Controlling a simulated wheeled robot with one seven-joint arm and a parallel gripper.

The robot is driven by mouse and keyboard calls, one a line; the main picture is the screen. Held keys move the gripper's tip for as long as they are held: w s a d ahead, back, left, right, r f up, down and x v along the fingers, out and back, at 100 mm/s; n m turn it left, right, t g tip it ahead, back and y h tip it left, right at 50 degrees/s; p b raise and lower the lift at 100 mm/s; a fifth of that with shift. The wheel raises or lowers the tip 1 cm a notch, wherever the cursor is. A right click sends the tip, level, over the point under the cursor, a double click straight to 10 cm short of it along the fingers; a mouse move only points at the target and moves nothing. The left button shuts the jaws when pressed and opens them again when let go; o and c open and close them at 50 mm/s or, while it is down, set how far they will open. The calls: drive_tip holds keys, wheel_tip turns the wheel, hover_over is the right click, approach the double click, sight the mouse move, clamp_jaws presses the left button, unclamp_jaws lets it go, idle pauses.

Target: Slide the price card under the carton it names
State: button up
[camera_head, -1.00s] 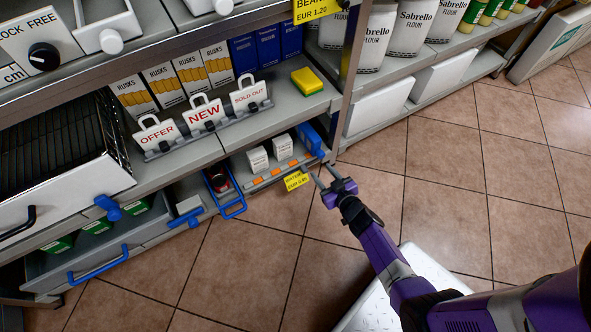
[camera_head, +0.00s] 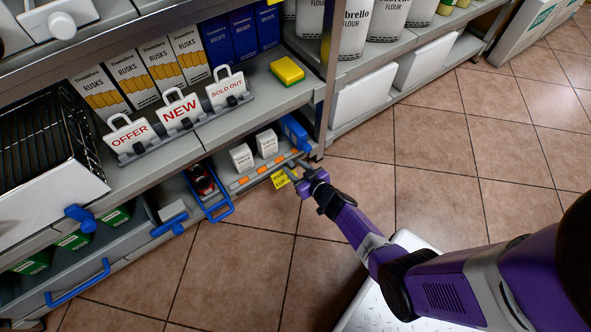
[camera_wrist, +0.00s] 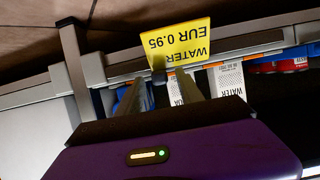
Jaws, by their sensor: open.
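The yellow price card (camera_head: 279,179) reads WATER EUR 0.95 in the wrist view (camera_wrist: 178,44), where it appears upside down. It is at the front edge of the low shelf. Two small white cartons (camera_head: 242,157) (camera_head: 267,143) stand just behind that edge; the wrist view shows WATER on a white carton (camera_wrist: 228,80). My gripper (camera_head: 295,171) is open, just right of the card in the head view. In the wrist view its fingers (camera_wrist: 158,88) point toward the card's lower part. Whether they touch it, I cannot tell.
A blue item (camera_head: 293,132) lies right of the cartons. A blue-handled pull-out (camera_head: 218,209) holding a dark red item is on the left. Above, a shelf holds OFFER, NEW and SOLD OUT signs (camera_head: 181,108) and a yellow sponge-like block (camera_head: 287,70). Tiled floor (camera_head: 430,145) is open on the right.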

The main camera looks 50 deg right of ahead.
drive_tip(key=shift+c, duration=0.2)
clamp_jaws()
idle(1.2)
